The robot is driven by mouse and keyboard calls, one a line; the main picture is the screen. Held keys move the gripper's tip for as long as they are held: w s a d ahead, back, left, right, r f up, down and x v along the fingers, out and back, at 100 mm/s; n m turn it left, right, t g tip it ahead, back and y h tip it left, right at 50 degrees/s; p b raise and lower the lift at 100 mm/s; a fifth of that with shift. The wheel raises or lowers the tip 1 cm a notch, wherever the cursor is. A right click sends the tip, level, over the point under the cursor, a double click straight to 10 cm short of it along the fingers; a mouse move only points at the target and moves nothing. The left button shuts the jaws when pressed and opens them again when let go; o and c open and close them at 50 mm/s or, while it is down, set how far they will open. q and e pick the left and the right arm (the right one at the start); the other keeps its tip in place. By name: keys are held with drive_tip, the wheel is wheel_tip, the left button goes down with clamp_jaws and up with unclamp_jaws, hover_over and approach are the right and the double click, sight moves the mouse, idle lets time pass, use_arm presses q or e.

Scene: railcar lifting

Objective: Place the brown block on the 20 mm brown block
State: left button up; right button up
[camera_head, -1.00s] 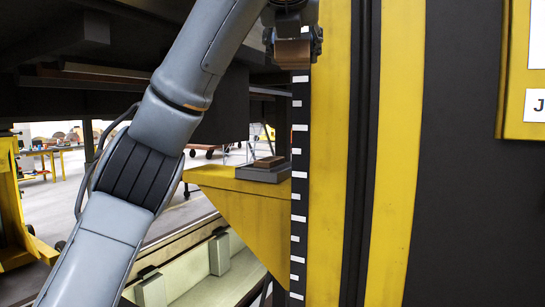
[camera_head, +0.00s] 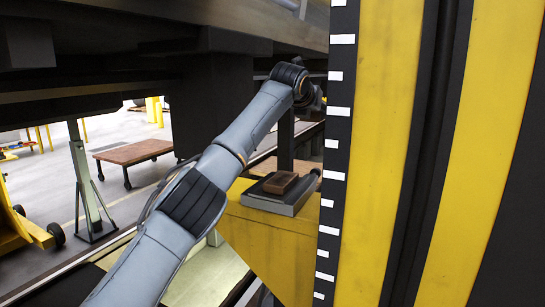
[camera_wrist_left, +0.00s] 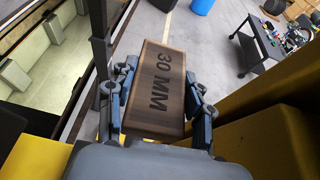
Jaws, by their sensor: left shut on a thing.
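A brown block marked "30 MM" (camera_wrist_left: 158,112) is between the fingers of my left gripper (camera_wrist_left: 161,82) in the left wrist view; the gripper is shut on it. Another brown block (camera_head: 280,183) lies flat on a dark grey pad (camera_head: 265,200) on the yellow bracket in the head view; no marking on it is readable. My left arm reaches up and to the right past this pad. Its gripper end is mostly hidden behind the yellow column in the head view. My right gripper is not in view.
The yellow column (camera_head: 383,150) with a black-and-white scale strip (camera_head: 336,150) stands right of the pad. The yellow bracket (camera_head: 265,235) carries the pad. A dark railcar underside (camera_head: 230,95) hangs above. A brown-topped cart (camera_head: 133,152) stands on the floor behind.

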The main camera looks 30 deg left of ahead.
sight(308, 120)
use_arm(q)
drive_tip(key=shift+w+a+f, duration=0.3)
drive_tip(key=shift+w+a, duration=0.05)
drive_tip(key=shift+s+a+f, duration=0.15)
drive_tip(key=shift+s+f, duration=0.05)
drive_tip(key=shift+f, duration=0.05)
drive_tip(key=s, duration=0.3)
drive_tip(key=s+d+f, duration=0.1)
drive_tip(key=s, duration=0.1)
drive_tip(key=shift+s+b, duration=0.2)
drive_tip(key=shift+b, duration=0.1)
drive_tip(key=s+a+f, duration=0.1)
drive_tip(key=s+f, duration=0.1)
drive_tip(key=s+a+f+p, duration=0.1)
drive_tip(key=s+f, duration=0.1)
drive_tip(key=s, duration=0.1)
drive_tip(key=s+a+f+p, duration=0.1)
drive_tip(key=s+f, duration=0.1)
drive_tip(key=shift+s+f, duration=0.3)
drive_tip(key=shift+s+a+f, duration=0.15)
drive_tip(key=shift+s+f, duration=0.15)
drive_tip(key=shift+f, duration=0.25)
wheel_tip(308, 120, down, 3)
drive_tip(key=shift+s+r+p, duration=0.1)
drive_tip(key=shift+p, duration=0.95)
drive_tip(key=shift+f, duration=0.25)
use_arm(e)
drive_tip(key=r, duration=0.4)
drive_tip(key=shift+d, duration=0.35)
